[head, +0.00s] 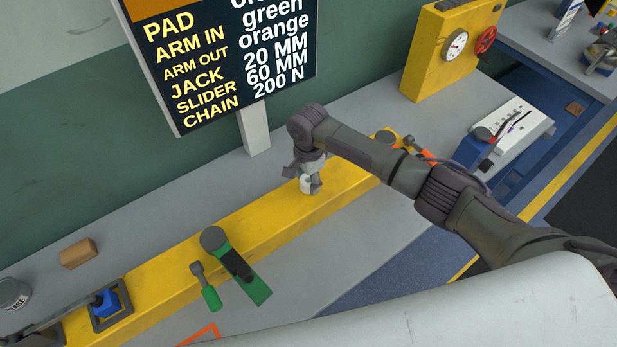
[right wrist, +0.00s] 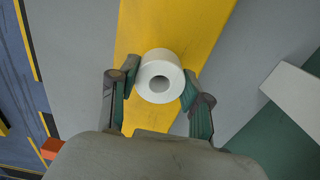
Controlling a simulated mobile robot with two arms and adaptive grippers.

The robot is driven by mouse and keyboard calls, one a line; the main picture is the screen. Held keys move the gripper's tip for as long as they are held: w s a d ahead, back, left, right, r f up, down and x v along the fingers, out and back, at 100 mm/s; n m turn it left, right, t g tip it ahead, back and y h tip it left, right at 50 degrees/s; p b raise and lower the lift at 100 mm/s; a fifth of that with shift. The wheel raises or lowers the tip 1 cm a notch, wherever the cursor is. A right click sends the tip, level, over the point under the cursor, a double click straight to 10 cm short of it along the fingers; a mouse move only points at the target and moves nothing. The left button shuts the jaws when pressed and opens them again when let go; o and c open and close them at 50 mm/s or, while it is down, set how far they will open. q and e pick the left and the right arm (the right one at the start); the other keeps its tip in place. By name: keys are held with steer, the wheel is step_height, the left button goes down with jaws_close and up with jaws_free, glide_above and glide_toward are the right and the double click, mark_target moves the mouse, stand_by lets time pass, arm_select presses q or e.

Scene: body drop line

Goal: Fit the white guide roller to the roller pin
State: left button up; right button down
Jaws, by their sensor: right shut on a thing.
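The white guide roller (right wrist: 172,67) is a short cylinder with a round hole in its end. It sits between the two fingertips of my right gripper (right wrist: 160,88), which is shut on it. In the head view the roller (head: 305,184) is low over the yellow beam (head: 268,222), under my right gripper (head: 308,181). In the right wrist view the yellow beam lies behind it. I cannot tell whether the roller touches the beam. The roller pin is not clearly visible; the roller or gripper may hide it. My left gripper is not in view.
On the beam are a green-handled part (head: 242,275) and a blue part (head: 107,302). A wooden block (head: 78,253) lies behind on the grey bench. A sign (head: 225,60) stands behind; a yellow box with a gauge and red handwheel (head: 430,60) stands at the back right.

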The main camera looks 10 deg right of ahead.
steer(key=shift+f+b, duration=0.35)
steer(key=shift+f, duration=0.55)
stand_by(0.3)
steer(key=shift+c, duration=2.2)
jaws_free()
